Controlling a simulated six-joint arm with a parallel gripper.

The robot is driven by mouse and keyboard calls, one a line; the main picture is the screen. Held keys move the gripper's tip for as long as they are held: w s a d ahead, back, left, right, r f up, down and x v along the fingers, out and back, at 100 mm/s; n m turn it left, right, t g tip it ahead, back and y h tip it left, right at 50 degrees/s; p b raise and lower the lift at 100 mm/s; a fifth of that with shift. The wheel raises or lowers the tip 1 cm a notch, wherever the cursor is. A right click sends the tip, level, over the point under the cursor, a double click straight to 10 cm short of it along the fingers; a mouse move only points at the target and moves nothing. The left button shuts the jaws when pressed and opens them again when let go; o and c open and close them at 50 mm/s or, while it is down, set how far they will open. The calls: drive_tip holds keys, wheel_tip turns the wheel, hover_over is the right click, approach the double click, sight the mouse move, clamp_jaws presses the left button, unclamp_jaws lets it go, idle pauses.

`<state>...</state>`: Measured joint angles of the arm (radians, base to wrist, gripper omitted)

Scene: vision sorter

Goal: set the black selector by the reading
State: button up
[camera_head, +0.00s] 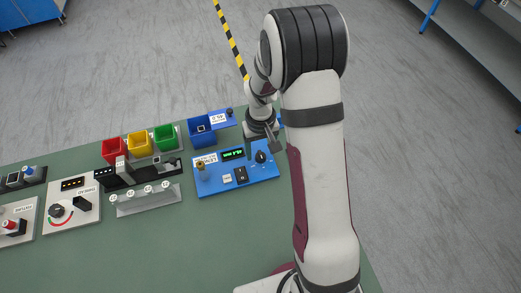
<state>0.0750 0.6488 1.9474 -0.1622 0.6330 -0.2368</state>
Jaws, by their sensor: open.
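A blue panel (212,183) lies on the green table. It carries a dark display with green characters (233,154), too small to read surely. A black knob (261,157), likely the selector, stands at the panel's right; its pointer setting is too small to tell. My gripper (263,143) is open, pointing down just behind and above this knob. I cannot tell whether a finger touches it. The panel also has a black rocker switch (241,176) and a brass-coloured part (201,167) at its left.
Behind the panel stands a blue bin (202,133); red (114,149), yellow (139,145) and green (165,137) bins are to its left. A grey rack (146,199) lies left of the panel. A white panel (72,193) has another black knob (57,211). The front table is clear.

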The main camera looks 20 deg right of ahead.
drive_tip(key=shift+f, duration=0.45)
clamp_jaws()
drive_tip(key=shift+m, duration=0.3)
drive_tip(key=m, duration=0.5)
drive_tip(key=shift+m, duration=0.4)
drive_tip(key=m, duration=0.5)
drive_tip(key=shift+m, duration=0.4)
